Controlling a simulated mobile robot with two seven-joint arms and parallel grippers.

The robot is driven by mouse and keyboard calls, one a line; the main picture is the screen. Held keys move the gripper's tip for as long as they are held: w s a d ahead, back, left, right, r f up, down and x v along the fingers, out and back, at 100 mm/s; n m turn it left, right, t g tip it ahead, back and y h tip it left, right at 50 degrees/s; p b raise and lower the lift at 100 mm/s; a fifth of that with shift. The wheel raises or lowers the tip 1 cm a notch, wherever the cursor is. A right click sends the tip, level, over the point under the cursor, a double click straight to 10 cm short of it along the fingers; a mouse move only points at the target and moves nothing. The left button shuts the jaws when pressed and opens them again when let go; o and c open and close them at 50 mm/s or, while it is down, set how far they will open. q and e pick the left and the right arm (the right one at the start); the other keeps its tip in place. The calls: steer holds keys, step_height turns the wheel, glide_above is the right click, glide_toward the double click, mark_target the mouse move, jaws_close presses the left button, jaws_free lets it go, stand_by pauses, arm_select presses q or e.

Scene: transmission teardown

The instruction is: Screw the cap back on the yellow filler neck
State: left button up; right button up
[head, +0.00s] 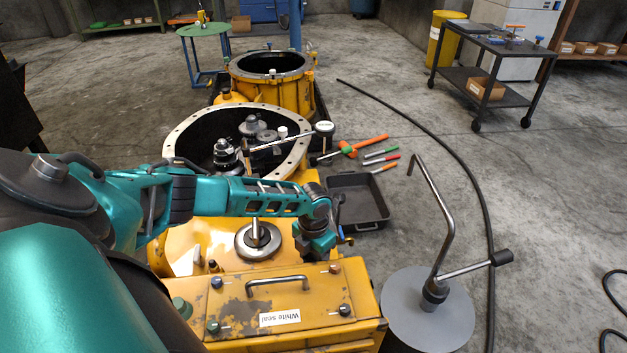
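My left arm reaches in from the left across the yellow transmission housing (195,245). My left gripper (318,250) points down at the housing's right edge, just behind the yellow box labelled "White seal" (315,290). Its wrist hides the fingertips, so I cannot see whether they are open or hold anything. I cannot clearly make out the yellow filler neck or its cap; the wrist may cover them. A small dark-topped stub (213,266) stands on the housing left of a round metal flange with a shaft (257,240). My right gripper is not in view.
A bent metal crank (444,230) stands on a round grey base (425,318) at the right. A black tray (355,204) and hand tools (380,155) lie on the floor behind. A dark hose (462,160) crosses the floor. A dark trolley (497,42) stands at back right.

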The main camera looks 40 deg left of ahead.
arm_select(q)
steer(key=o, duration=1.5)
steer(key=shift+o, duration=0.2)
steer(key=shift+o, duration=1.2)
step_height(320, 180, up, 4)
steer(key=p, duration=0.4)
steer(key=shift+d+r, duration=0.15)
steer(key=shift+r, duration=0.1)
steer(key=shift+c, duration=0.2)
